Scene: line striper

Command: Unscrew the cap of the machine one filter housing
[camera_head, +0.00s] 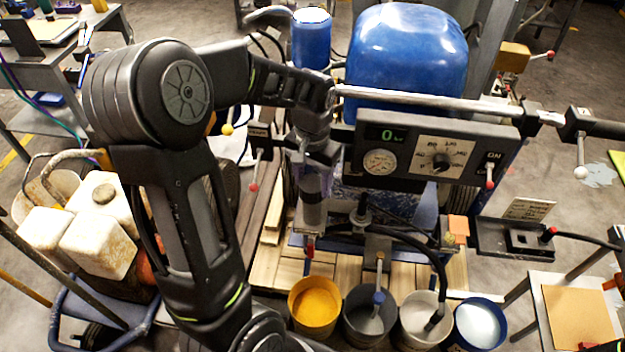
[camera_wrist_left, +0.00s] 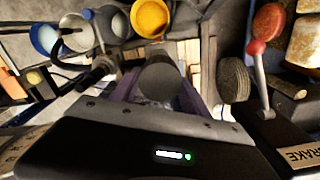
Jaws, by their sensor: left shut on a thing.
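The filter housing (camera_head: 314,212) is a dark upright cylinder at the front of the blue machine, left of the control panel. My left gripper (camera_head: 318,155) comes down over its top from above and is shut on the cap, which the fingers and wrist mostly hide in the head view. In the left wrist view the grey round body of the housing (camera_wrist_left: 160,78) shows just beyond my gripper's edge, between the fingers. I cannot tell how far the cap is turned. My right gripper is not in view.
A control panel (camera_head: 435,150) with gauge and dial is close on the right, under a metal handlebar (camera_head: 430,98). A brake lever (camera_head: 254,170) is at the left. Paint buckets, including a yellow one (camera_head: 315,305), stand below. White jugs (camera_head: 100,238) are at the left.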

